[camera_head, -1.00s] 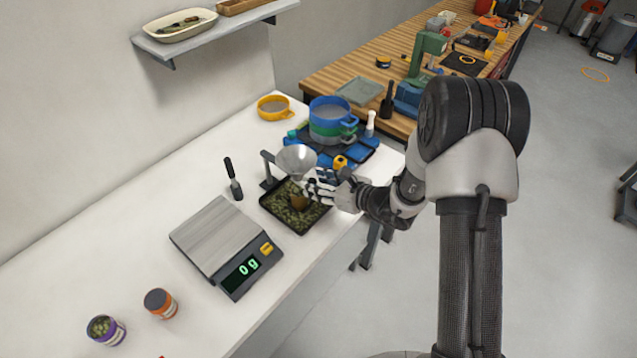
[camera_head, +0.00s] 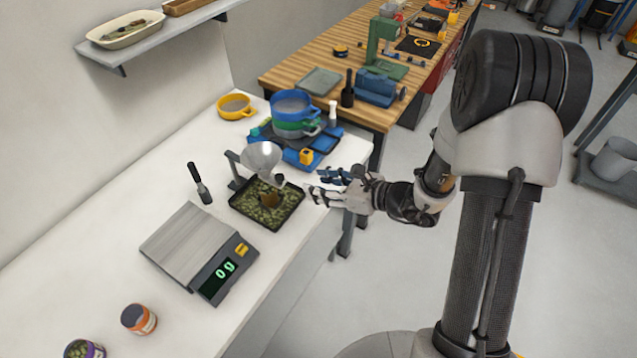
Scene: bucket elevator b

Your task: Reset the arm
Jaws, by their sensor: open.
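My gripper (camera_head: 322,186) is open and empty at the right edge of the white bench, with its fingers pointing left. It is just right of the black tray (camera_head: 238,212), which holds green pellets, and a small gap shows between them. My arm reaches in from the right of the view.
A scale (camera_head: 192,246) reading 0 g stands left of the tray. Stacked sieves (camera_head: 293,106) sit on a blue and black base behind it. Two jars, orange-labelled (camera_head: 139,319) and purple-labelled (camera_head: 85,350), stand at the front. Open floor lies right of the bench.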

